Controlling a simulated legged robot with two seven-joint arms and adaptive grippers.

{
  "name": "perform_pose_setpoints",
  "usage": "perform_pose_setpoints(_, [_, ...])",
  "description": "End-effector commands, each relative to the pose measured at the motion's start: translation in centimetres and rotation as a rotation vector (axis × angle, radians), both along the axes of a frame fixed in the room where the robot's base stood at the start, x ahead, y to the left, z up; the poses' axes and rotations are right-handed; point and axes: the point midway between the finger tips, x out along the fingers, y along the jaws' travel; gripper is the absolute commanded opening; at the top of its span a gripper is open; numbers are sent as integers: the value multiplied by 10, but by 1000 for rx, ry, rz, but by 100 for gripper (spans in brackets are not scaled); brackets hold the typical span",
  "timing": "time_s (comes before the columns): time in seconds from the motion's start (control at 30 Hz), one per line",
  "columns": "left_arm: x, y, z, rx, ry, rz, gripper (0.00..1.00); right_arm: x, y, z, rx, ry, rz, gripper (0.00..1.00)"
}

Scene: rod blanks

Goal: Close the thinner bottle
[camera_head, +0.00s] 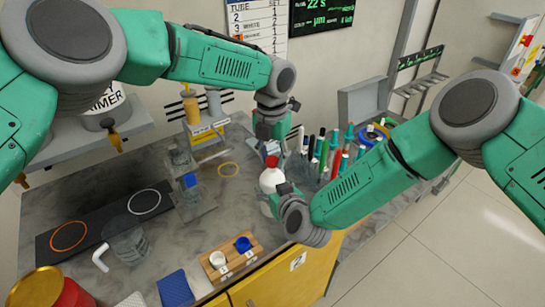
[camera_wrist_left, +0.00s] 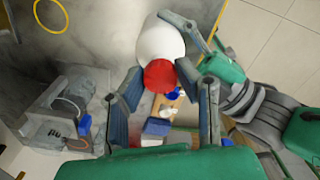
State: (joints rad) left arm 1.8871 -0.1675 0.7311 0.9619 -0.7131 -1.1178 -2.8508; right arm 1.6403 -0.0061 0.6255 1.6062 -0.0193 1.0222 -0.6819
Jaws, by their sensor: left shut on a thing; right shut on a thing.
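My left gripper (camera_head: 272,146) comes from above and is shut on the red cap. My right gripper (camera_head: 282,190) is shut on the bottle's body from the right. The seating of the cap on the neck is hidden.
A wooden block (camera_head: 232,262) with a white cap (camera_head: 217,258) and a blue cap (camera_head: 243,244) lies at the front. Several markers (camera_head: 335,145) crowd the right.

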Motion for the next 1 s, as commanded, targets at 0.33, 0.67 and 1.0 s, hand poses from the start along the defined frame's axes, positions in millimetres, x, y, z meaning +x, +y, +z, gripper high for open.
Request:
perform_pose_setpoints(0.33, [2,3,1,3,-5,-1,48,-1,-1,-1,0,3,0,0])
perform_pose_setpoints(0.67, [1,1,2,1,-2,-1,48,-1,0,-1,0,3,0,0])
perform_pose_setpoints(1.0, [1,1,39,1,-2,-1,48,-1,0,-1,0,3,0,0])
